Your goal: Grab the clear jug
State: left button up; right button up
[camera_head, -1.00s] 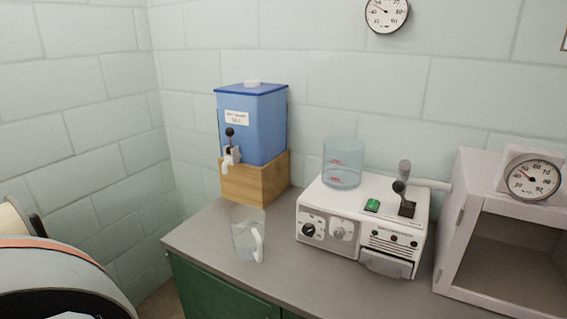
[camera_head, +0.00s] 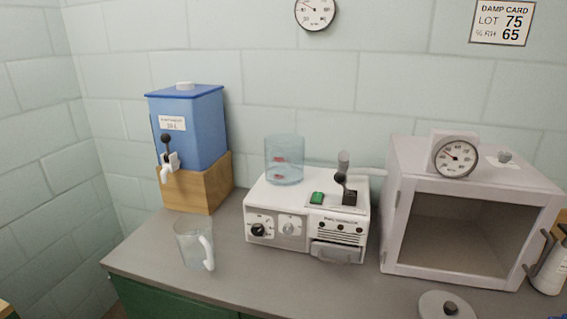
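The clear jug (camera_head: 190,245) stands upright on the grey counter (camera_head: 150,262), near its front left corner. Its whitish handle (camera_head: 208,252) faces right and toward me. The jug is in front of the blue water tank and apart from it. I cannot tell whether it holds anything. Neither of my grippers shows in the head view.
A blue tank (camera_head: 205,132) with a tap sits on a wooden block (camera_head: 208,190) behind the jug. A white machine (camera_head: 275,222) with a clear cylinder (camera_head: 284,150) stands to the right. Farther right are an open-fronted cabinet (camera_head: 393,235), a round lid (camera_head: 432,308) and a white bottle (camera_head: 549,272).

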aim_at(197, 253)
jog(key=z, duration=0.4)
jog(key=j+z, duration=0.1)
jog(key=z, duration=0.65)
jog(key=j+z, duration=0.1)
jog(key=z, duration=0.3)
jog(key=k+j, duration=0.95)
